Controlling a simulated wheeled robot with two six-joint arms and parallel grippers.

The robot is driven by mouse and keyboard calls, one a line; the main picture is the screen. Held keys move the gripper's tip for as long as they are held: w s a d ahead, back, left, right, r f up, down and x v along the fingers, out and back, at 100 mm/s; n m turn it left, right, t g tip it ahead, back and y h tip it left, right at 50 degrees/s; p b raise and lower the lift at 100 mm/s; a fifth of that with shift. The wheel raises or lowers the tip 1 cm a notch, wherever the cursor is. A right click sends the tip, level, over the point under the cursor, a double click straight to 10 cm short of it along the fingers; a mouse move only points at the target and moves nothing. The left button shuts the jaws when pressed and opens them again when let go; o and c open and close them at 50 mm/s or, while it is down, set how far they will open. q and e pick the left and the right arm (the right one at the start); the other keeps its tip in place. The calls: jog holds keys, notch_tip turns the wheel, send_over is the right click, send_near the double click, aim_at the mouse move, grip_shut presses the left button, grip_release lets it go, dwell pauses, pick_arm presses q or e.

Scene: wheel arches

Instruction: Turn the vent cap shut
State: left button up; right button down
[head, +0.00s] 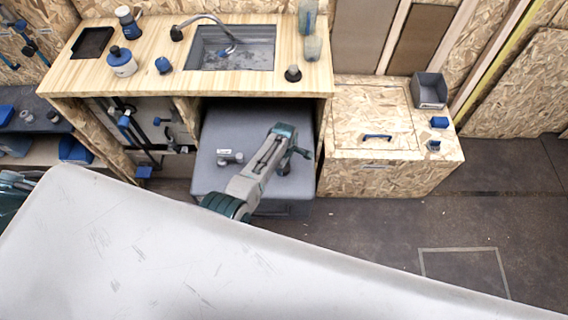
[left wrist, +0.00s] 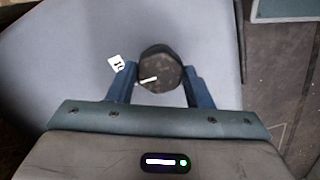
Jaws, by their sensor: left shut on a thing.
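The vent cap (left wrist: 161,70) is a dark, many-sided knob with a white mark on its top, seen in the left wrist view. It sits on a grey tank (left wrist: 60,60), which also shows under the counter in the head view (head: 212,178). My left gripper (left wrist: 160,82) is shut on the cap, with a blue finger against each side. In the head view my left gripper (head: 287,152) is over the right part of the tank, and the cap is mostly hidden there. A small white label (left wrist: 116,63) lies left of the cap. My right gripper is not in view.
A wooden counter (head: 190,92) with a sink (head: 232,48) stands above the tank. Its right side panel is close to my left gripper. A chipboard chest (head: 372,175) stands to the right. A grey fitting (head: 230,158) is on the tank's left part. Floor is clear at right.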

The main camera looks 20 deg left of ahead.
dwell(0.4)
pick_arm(q)
jog(key=o, duration=1)
notch_tip(320, 180, up, 11)
jog(key=shift+b, duration=0.3)
jog(key=shift+f, duration=0.1)
